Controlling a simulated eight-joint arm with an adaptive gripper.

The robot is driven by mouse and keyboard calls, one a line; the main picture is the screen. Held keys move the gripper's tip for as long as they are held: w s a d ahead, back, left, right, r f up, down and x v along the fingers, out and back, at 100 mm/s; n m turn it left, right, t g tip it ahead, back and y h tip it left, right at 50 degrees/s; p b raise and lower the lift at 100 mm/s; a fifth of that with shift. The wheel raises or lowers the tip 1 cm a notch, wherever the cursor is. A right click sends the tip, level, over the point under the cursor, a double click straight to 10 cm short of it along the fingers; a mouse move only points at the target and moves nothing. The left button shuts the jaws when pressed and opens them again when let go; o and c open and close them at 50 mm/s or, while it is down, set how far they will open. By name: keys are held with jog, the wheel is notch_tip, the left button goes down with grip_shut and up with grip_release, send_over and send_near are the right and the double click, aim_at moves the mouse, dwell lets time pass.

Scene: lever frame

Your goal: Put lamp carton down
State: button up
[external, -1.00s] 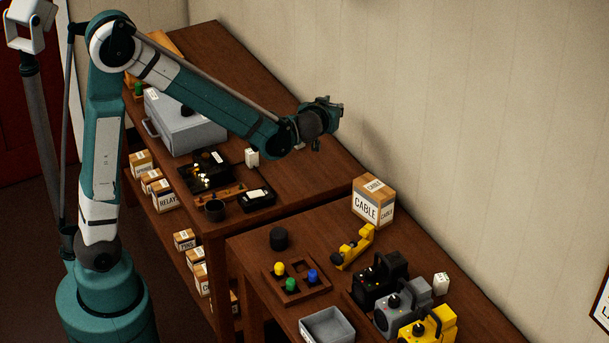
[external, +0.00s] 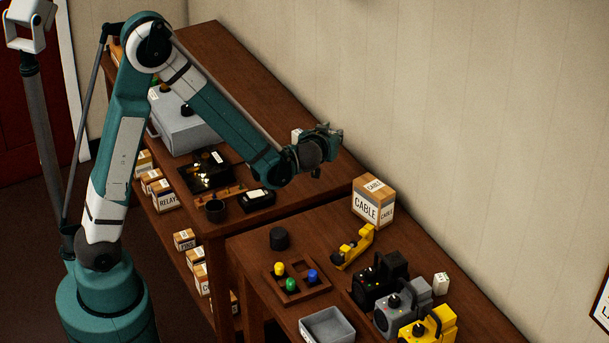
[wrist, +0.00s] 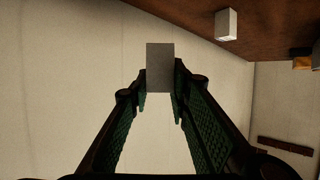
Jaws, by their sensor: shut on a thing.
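My gripper (external: 330,143) is above the back table, pointing towards the wall. In the wrist view its two fingers (wrist: 160,92) are shut on a plain pale grey box, which I take to be the lamp carton (wrist: 160,66). No label shows on the face I see. In the external view the held carton is hidden by the gripper. The carton appears held in the air, with pale wall behind it in the wrist view.
A small white box (external: 297,134) shows just behind my wrist; a white box (wrist: 228,24) on wood shows in the wrist view. The cable carton (external: 373,203) stands on the front table (external: 325,220). The back table (external: 235,75) has bare wood towards the wall.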

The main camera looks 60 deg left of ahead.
jog(key=shift+f, duration=0.1)
dwell(0.3)
jog(key=shift+f+b, duration=0.85)
jog(key=shift+f, duration=2.2)
jog(key=shift+f+b, duration=0.5)
jog(key=shift+f, duration=1.35)
jog(key=shift+f, duration=0.2)
jog(key=o, duration=0.7)
jog(key=shift+r, duration=0.25)
jog(key=p+v, duration=0.2)
jog(key=v, duration=1)
